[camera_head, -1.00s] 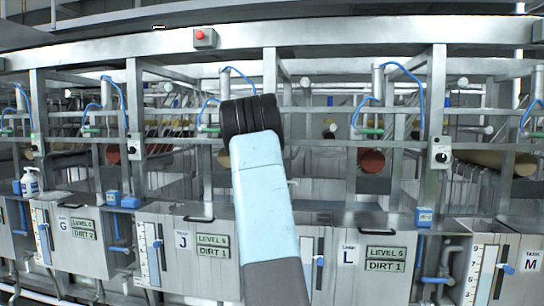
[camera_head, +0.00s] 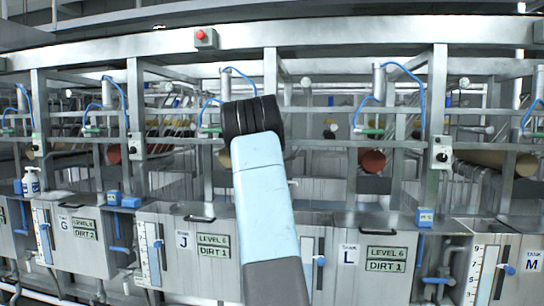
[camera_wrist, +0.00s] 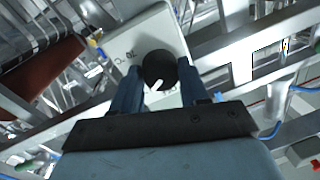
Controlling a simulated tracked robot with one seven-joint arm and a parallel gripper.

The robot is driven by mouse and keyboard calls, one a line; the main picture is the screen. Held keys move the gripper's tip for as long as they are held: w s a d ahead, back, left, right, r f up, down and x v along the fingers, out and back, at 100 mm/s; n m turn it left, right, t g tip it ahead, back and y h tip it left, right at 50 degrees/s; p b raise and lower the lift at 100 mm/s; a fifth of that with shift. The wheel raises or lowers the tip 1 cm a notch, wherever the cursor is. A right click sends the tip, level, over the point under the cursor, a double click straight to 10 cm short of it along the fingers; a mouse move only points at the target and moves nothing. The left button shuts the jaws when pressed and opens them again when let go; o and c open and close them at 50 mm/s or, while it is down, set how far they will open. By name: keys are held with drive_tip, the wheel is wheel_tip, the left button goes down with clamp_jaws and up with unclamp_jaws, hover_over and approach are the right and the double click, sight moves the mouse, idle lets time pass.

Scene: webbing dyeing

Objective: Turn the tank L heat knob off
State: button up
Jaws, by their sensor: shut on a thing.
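In the wrist view, a round black knob (camera_wrist: 158,68) with a white pointer sits on a pale control box (camera_wrist: 118,48). The pointer faces down and slightly left. My gripper (camera_wrist: 160,76) is shut on this knob, with one blue-grey finger on either side. In the head view, my arm hides the gripper and the held knob. Tank L (camera_head: 343,280) stands to the right of my arm, with its L label (camera_head: 349,254) and a level and dirt sign. I cannot read which tank the held knob belongs to.
Another knob box (camera_head: 441,153) is on the post to the right, and one (camera_head: 136,147) on a post to the left. Metal posts and rails surround the arm. A red button (camera_head: 205,38) sits on the top beam. A reddish roll (camera_head: 372,161) lies behind the frame.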

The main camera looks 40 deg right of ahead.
drive_tip(key=shift+a+f+n, duration=0.1)
drive_tip(key=shift+a+n, duration=0.1)
drive_tip(key=shift+n, duration=0.2)
drive_tip(key=n, duration=0.7)
drive_tip(key=n+g, duration=0.1)
drive_tip(key=n, duration=0.2)
drive_tip(key=shift+w+a, duration=0.2)
drive_tip(key=shift+a, duration=0.05)
drive_tip(key=shift+n, duration=0.3)
drive_tip(key=o, duration=1)
drive_tip(key=shift+s, duration=0.1)
drive_tip(key=shift+r+v, duration=0.15)
drive_tip(key=shift+v, duration=3.25)
drive_tip(key=shift+r+v, duration=0.15)
drive_tip(key=shift+v, duration=3.25)
